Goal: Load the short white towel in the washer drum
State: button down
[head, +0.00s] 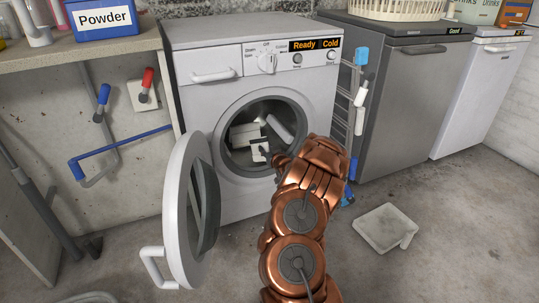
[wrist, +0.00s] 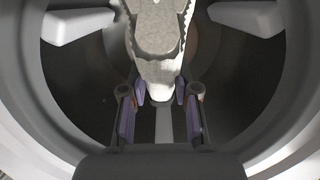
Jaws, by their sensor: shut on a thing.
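The washer (head: 205,117) stands front-on with its round door (head: 180,215) swung open to the left. The short white towel (wrist: 157,65) is pinched between the fingertips of my gripper (wrist: 160,93) and extends upward from them in the wrist view. Dark drum walls and pale drum fins (wrist: 78,26) surround it, so the towel is inside the drum (wrist: 80,90). In the head view my gripper (head: 261,152) is at the drum opening, partly hidden by my copper arm. There I cannot clearly tell the towel from the pale fins.
The washer panel reads "Ready" and "Cold". A Powder box (head: 105,18) sits on the left counter (head: 75,48). A grey appliance (head: 405,100) stands at right, with a wicker basket (head: 395,8) on top. A pale square tray (head: 384,230) lies on the floor.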

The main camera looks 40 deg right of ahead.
jog(key=shift+r+p+x, duration=0.2)
jog(key=shift+x, duration=1.05)
jog(key=shift+r+p+x, duration=0.15)
jog(key=shift+r+x, duration=0.1)
jog(key=shift+x, duration=1.05)
jog(key=shift+w, duration=0.1)
jog(key=c, duration=0.8)
grip_release()
jog(key=shift+v, duration=6)
